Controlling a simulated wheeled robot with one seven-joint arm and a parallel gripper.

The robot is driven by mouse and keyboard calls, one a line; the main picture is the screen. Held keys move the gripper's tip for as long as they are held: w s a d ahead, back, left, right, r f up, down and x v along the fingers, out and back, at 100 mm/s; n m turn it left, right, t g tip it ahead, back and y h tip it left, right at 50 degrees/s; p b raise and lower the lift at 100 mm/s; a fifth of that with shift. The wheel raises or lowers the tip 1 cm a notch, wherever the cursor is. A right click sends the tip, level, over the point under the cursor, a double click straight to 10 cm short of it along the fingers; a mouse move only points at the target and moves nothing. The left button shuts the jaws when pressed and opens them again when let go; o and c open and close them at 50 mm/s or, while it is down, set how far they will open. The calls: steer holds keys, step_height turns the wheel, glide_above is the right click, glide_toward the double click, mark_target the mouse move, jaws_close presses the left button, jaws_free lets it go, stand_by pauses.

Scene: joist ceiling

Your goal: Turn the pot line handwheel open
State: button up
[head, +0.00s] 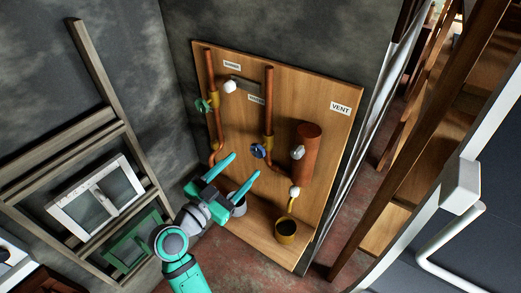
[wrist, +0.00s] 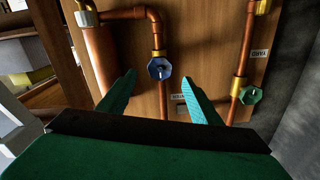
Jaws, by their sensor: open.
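A blue handwheel (head: 258,151) sits on the middle copper pipe of the wooden board; it also shows in the wrist view (wrist: 159,68). A green handwheel (head: 203,105) is on the left pipe, and at the right in the wrist view (wrist: 250,96). I cannot tell from the small labels which wheel is the pot line's. My gripper (head: 245,164) is open and empty, just in front of the blue wheel. In the wrist view its fingers (wrist: 158,78) spread to either side of the blue wheel, apart from it, with nothing between them touching.
The wooden board (head: 335,130) also carries a copper cylinder (head: 307,140), white knobs (head: 229,86) and labels, one reading VENT (head: 340,108). A timber frame (head: 100,125) with windows leans at the left.

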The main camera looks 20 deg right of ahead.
mark_target(256, 153)
steer(key=x, duration=0.8)
steer(key=shift+w, duration=0.1)
steer(key=shift+w+d, duration=0.15)
steer(key=shift+d, duration=0.35)
steer(key=shift+a, duration=0.1)
steer(key=c, duration=1)
